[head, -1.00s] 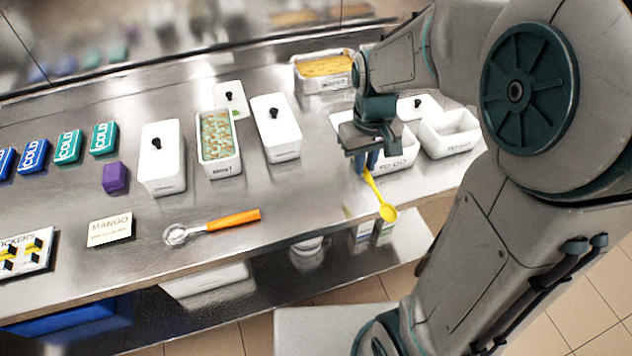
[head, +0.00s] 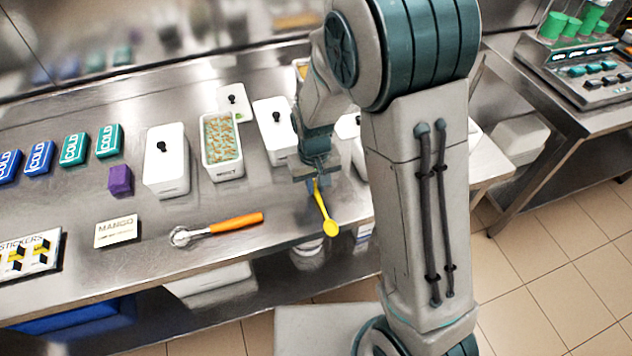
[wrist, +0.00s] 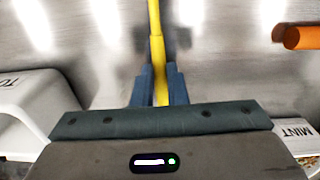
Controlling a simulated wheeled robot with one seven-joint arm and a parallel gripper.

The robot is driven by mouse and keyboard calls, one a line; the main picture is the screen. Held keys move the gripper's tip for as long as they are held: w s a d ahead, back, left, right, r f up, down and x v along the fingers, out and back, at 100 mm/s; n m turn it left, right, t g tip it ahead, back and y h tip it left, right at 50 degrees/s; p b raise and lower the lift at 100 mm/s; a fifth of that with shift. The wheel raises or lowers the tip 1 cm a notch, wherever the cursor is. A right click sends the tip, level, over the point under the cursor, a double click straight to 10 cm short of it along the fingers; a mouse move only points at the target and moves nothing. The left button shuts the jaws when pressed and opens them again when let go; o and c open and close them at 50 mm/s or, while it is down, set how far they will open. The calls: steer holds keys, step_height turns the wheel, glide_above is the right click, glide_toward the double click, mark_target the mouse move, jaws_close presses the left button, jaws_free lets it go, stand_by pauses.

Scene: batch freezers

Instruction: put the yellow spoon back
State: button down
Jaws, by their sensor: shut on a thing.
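The yellow spoon (head: 325,212) is held in my gripper (head: 314,188), which is shut on its handle. The spoon's bowl hangs down toward the front edge of the steel counter, to the lower right of the fingers. In the wrist view the yellow handle (wrist: 155,40) runs between the two blue fingers (wrist: 157,85) and away past the top of the picture. The spoon appears to be above the counter, clear of other things.
An ice cream scoop with an orange handle (head: 236,222) lies left of the spoon. White tubs (head: 165,160) stand behind, one open with speckled contents (head: 221,145). A mango card (head: 116,231) and a purple block (head: 120,181) lie left. A green-cup station (head: 580,65) stands far right.

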mark_target(315, 190)
steer(key=shift+f, duration=0.2)
steer(key=c, duration=1.9)
jaws_free()
steer(key=shift+f, duration=0.1)
steer(key=o, duration=0.4)
steer(key=shift+o, duration=0.2)
step_height(315, 190, up, 13)
steer(key=s+d+r+m+t, duration=0.1)
steer(key=s+d+r, duration=0.2)
steer(key=s+d, duration=0.3)
steer(key=s+d+r+m+t, duration=0.2)
steer(key=s+d, duration=0.5)
steer(key=s, duration=0.2)
steer(key=shift+s+r, duration=0.2)
steer(key=shift+r, duration=0.2)
